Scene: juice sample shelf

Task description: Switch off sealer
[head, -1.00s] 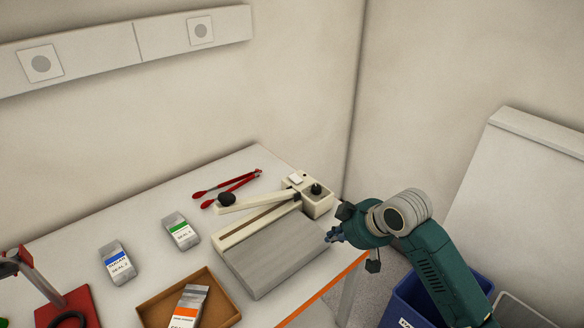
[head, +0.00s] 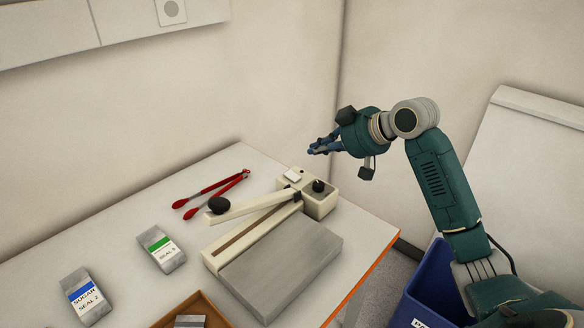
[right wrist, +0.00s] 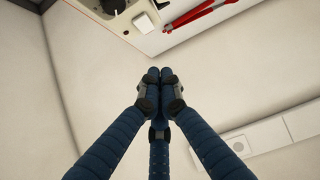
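The sealer (head: 281,262) stands on the table with a cream base, a grey plate and a tilted lever arm ending in a black knob (head: 219,204). At its far right end, the control box (head: 320,203) has a white rocker switch (head: 292,176) and a black dial (head: 318,186). The switch also shows in the right wrist view (right wrist: 143,23), near the top; its on or off position cannot be told. My right gripper (head: 312,149) is in the air above and beyond the control box, not touching it. Its blue fingers meet at the tips, empty (right wrist: 159,73). My left gripper is out of view.
Red tongs (head: 212,191) lie behind the lever. Two pouches, green-labelled (head: 161,248) and blue-labelled (head: 87,297), stand to the left. A brown tray (head: 165,318) is at the front. A blue bin (head: 425,293) stands on the floor at right; walls close off the back.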

